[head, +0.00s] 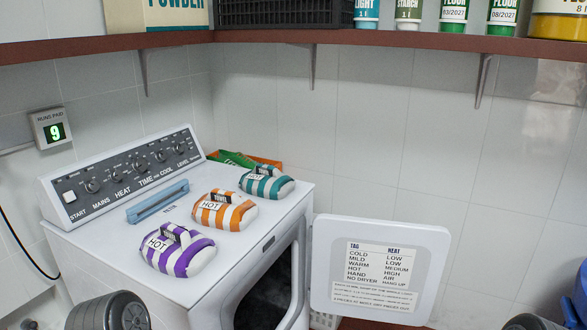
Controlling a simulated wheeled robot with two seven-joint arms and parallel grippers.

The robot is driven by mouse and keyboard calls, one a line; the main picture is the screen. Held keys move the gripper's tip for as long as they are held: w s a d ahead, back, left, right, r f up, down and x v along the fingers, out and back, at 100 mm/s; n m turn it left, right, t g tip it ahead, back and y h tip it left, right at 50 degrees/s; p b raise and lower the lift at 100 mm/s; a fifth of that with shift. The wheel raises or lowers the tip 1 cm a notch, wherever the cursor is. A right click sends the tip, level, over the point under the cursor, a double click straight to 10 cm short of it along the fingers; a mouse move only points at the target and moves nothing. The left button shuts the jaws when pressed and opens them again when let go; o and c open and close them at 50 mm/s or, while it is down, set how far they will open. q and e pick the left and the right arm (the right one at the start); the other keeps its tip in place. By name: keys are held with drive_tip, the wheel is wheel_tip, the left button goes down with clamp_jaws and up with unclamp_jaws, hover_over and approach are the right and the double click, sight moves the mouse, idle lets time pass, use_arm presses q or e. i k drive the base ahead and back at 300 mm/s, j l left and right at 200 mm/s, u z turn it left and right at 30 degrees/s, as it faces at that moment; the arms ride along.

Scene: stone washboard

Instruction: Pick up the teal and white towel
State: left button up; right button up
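The teal and white towel (267,184) is a rolled, striped bundle with a dark strap-like loop on top and a small white tag. It lies on the white dryer top (250,229), at the back right of a row of towels. Nothing is touching it from above. An orange and white towel (224,211) lies in front and to its left, and a purple and white towel (178,250) lies nearer still; both have tags reading HOT.
The dryer door (424,254) stands open to the right, bearing a heat chart. A light blue bar (157,201) lies by the control panel (125,171). Green and orange items (238,159) sit behind the towels. A brown shelf (349,38) with containers runs overhead.

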sight(267, 182)
drive_tip(key=i+z, duration=0.2)
drive_tip(key=i, duration=0.25)
drive_tip(key=i+j+z, duration=0.2)
drive_tip(key=i, duration=0.25)
drive_tip(key=i+j+z, duration=0.15)
drive_tip(key=i, duration=0.3)
